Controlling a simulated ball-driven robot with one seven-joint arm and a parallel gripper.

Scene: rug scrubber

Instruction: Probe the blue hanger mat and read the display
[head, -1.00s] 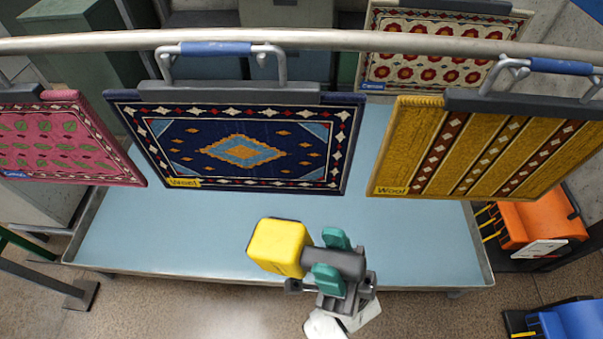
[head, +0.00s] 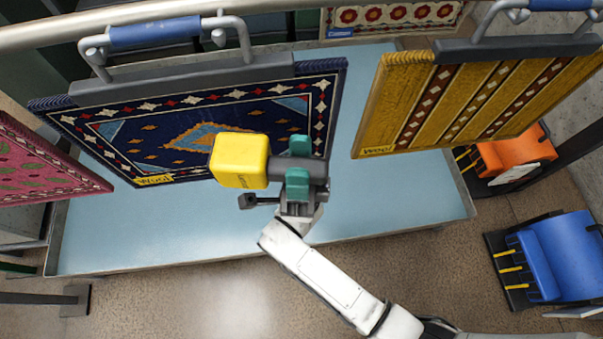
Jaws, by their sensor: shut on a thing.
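The blue hanger mat (head: 120,132) hangs at the left centre of the head view, from a grey hanger with a blue sleeve. It is navy with an orange and light-blue centre medallion, a diamond-patterned border and a yellow "Wool" tag at its lower left. My gripper (head: 300,166) has its teal fingers shut on the dark grey handle of a yellow-headed probe (head: 239,161). The yellow head points left and overlaps the mat's lower right part; I cannot tell whether it touches. No display reading is visible.
A mustard striped mat (head: 475,100) hangs to the right, a pink mat (head: 40,165) at left, and a red-flowered mat (head: 392,18) behind. A light-blue tray (head: 200,230) lies below. Orange (head: 515,150) and blue (head: 565,255) scrubber tools stand at right.

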